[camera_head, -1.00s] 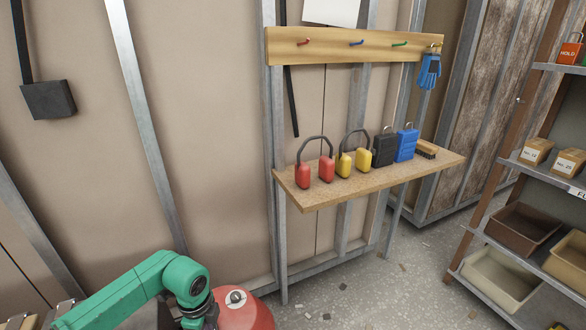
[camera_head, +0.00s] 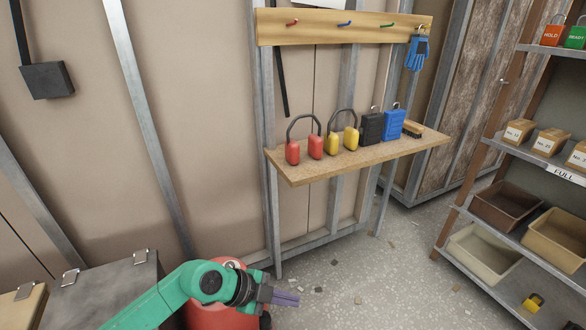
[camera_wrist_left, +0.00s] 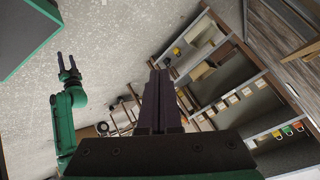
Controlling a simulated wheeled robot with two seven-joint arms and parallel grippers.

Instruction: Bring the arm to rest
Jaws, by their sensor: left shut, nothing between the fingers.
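My left gripper (camera_head: 286,298) is at the bottom middle of the head view, at the end of the green arm coming in from the lower left. Its purple fingers are together and empty, over the grey floor beside a red rounded object (camera_head: 215,315). The same shut fingers show in the left wrist view (camera_wrist_left: 158,95). My right gripper (camera_wrist_left: 68,64) shows at the left of the wrist view, on a green arm, its two fingers apart with nothing between them. The right arm is not in the head view.
A wall shelf (camera_head: 300,181) holds red and yellow ear defenders, a black case and a blue case. A blue glove (camera_head: 417,52) hangs from the peg rail above. A rack (camera_head: 575,178) with bins stands at right. A dark chest (camera_head: 105,290) is at lower left. Floor between is mostly clear.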

